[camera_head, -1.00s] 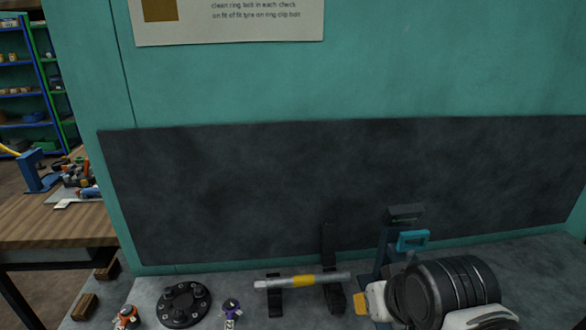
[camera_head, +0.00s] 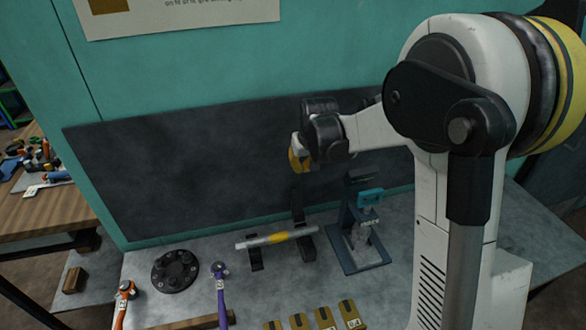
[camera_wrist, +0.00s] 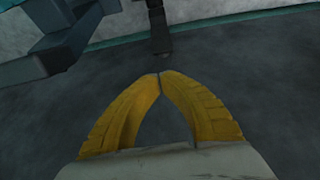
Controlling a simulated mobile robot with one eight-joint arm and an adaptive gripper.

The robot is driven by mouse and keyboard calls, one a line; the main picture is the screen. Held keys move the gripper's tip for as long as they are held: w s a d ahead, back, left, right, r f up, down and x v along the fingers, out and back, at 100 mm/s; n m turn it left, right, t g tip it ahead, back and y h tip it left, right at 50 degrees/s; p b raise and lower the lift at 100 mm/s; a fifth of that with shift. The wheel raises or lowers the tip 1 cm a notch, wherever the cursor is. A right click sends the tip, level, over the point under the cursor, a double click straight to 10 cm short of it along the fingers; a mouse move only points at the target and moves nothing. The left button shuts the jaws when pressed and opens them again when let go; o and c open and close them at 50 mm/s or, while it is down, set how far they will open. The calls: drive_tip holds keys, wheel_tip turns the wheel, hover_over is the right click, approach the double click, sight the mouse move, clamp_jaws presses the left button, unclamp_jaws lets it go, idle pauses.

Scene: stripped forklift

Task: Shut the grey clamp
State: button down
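The clamp (camera_head: 299,204), dark grey, is at the right end of a silver shaft (camera_head: 280,237) with a yellow band. Its dark upper bar stands up, so it looks open. My gripper (camera_head: 298,158), with yellow fingers, is above the clamp's upright bar. In the wrist view the fingertips of my gripper (camera_wrist: 160,76) meet with nothing visible between them. A dark bar, likely the clamp (camera_wrist: 158,30), shows beyond the tips. Contact between them cannot be told.
A blue-grey press stand (camera_head: 352,225) with a teal handle is right of the clamp. A dark panel (camera_head: 190,165) stands behind.

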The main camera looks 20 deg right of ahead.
drive_tip(key=b, duration=0.2)
hover_over(296, 201)
drive_tip(key=w+d, duration=0.2)
drive_tip(key=w, duration=0.2)
wheel_tip(296, 201, down, 9)
drive_tip(key=shift+a+f, duration=0.1)
drive_tip(key=shift+s, duration=0.15)
